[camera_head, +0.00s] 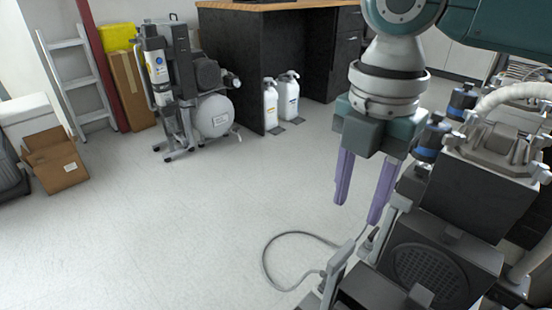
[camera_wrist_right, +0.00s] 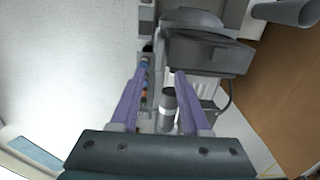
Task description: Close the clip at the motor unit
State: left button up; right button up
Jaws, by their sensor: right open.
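The nearby compressor with its dark motor unit (camera_head: 445,262) stands at the lower right of the head view. Grey upright bars (camera_head: 395,212) rise at its left side. I cannot tell for sure which part is the clip, or whether it is open or shut. My right gripper (camera_head: 357,212) points down with its two purple fingers apart and empty, at the upper left of the motor unit in the picture. In the right wrist view the open fingers (camera_wrist_right: 161,68) frame a narrow strip with small coloured parts and a dark cylinder (camera_wrist_right: 168,103). My left gripper is not in view.
A grey cable (camera_head: 268,255) loops on the floor beside the compressor. Another compressor (camera_head: 213,115), an open cardboard box (camera_head: 54,160) and white bottles (camera_head: 288,97) stand farther back. A dark desk (camera_head: 232,55) is behind. The floor at left and centre is clear.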

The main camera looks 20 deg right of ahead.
aim_at(343, 252)
jog(key=f+b, duration=0.1)
jog(key=f, duration=0.2)
jog(key=f+b, duration=0.1)
jog(key=f, duration=0.2)
jog(key=f+b, duration=0.2)
jog(key=f, duration=0.1)
jog(key=shift+s+a+f, duration=0.1)
jog(key=shift+a+f, duration=0.15)
jog(key=shift+a, duration=0.05)
jog(key=c, duration=0.3)
grip_shut()
